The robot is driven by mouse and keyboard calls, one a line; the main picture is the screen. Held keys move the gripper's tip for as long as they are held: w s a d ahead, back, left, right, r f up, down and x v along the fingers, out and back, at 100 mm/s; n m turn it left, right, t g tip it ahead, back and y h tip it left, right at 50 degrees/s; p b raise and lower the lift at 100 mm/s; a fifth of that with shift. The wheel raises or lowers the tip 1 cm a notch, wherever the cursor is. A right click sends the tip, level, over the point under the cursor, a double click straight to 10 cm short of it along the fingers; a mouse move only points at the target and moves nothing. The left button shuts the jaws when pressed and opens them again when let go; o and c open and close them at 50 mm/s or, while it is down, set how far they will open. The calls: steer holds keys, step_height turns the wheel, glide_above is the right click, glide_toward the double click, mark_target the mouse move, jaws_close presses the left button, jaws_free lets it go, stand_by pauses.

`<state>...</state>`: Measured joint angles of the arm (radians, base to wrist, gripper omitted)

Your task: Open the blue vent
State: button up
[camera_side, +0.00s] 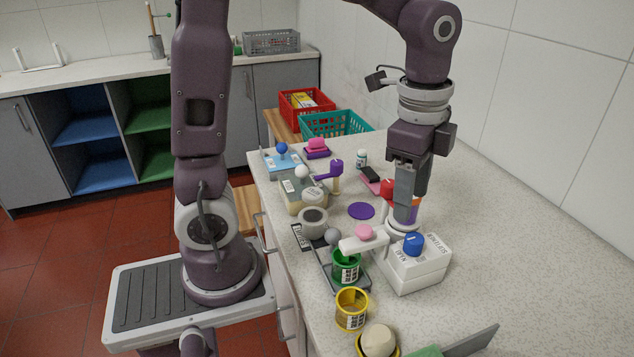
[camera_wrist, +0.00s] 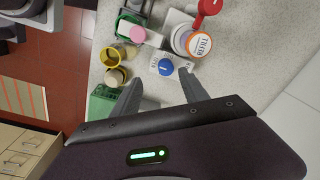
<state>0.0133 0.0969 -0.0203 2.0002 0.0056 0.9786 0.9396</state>
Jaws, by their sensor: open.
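A blue round knob (camera_side: 413,243) sits on top of a white box (camera_side: 425,268) with small dark lettering on the counter. The knob also shows in the wrist view (camera_wrist: 166,67), just beyond my fingertips. I cannot tell for sure that it is the blue vent; no other part labelled as a vent is readable. My gripper (camera_side: 406,218) points down just behind the knob in the side view and partly hides what stands there. In the wrist view my gripper (camera_wrist: 160,76) has its two fingers spread apart with nothing between them.
A pink knob (camera_side: 364,231) on a white arm is left of the blue one. A green can (camera_side: 345,267) and yellow can (camera_side: 352,310) stand in front. A white-and-orange refill cap (camera_wrist: 198,44) and red handle (camera_wrist: 209,8) are close by. The counter's right side is clear.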

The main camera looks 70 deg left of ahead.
steer(key=s+r+n+t, duration=0.2)
steer(key=s+n, duration=0.3)
steer(key=s, duration=0.2)
steer(key=s+r+n+t, duration=0.2)
steer(key=s+n, duration=0.4)
steer(key=s, duration=0.2)
steer(key=shift+a+t, duration=0.4)
steer(key=shift+a, duration=0.05)
